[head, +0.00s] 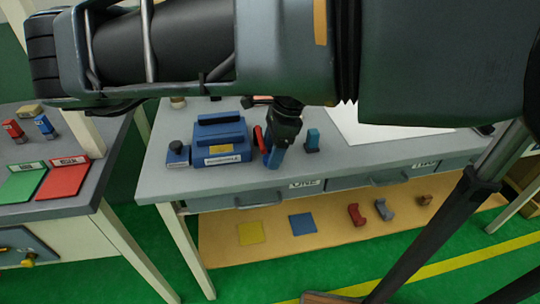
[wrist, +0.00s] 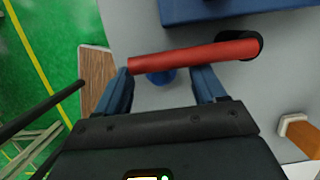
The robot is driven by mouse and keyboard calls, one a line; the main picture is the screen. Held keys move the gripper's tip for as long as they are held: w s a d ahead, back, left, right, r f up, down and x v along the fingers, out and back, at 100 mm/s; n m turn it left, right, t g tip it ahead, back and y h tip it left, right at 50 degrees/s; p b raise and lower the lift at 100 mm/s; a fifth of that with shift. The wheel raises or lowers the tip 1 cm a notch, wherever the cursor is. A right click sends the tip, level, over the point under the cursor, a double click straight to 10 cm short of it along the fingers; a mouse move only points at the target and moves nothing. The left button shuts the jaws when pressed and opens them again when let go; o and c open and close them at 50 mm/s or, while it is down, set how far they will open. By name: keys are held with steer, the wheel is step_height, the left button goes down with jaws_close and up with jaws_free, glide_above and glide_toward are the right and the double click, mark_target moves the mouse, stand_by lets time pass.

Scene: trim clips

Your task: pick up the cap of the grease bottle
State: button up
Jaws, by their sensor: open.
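My gripper (head: 275,158) is low over the grey workbench, just right of a blue box-shaped unit (head: 220,142). In the wrist view my gripper (wrist: 163,78) is open, with its two blue fingers apart. A red bar (wrist: 190,55) with a black right end crosses at the fingertips; the red part also shows in the head view (head: 259,139). A small round blue thing (wrist: 161,77) lies between the fingers, partly covered by the red bar. I cannot tell which part is the grease bottle's cap. Contact with the fingers is unclear.
A small blue upright piece (head: 312,140) stands right of my gripper. A white sheet (head: 380,127) lies farther right. A lower shelf (head: 330,232) holds flat squares and small parts. A side table (head: 85,192) at left has green and red plates.

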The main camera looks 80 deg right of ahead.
steer(key=shift+f, duration=0.25)
steer(key=shift+c, duration=0.5)
steer(key=c, duration=1)
steer(key=shift+r, duration=0.1)
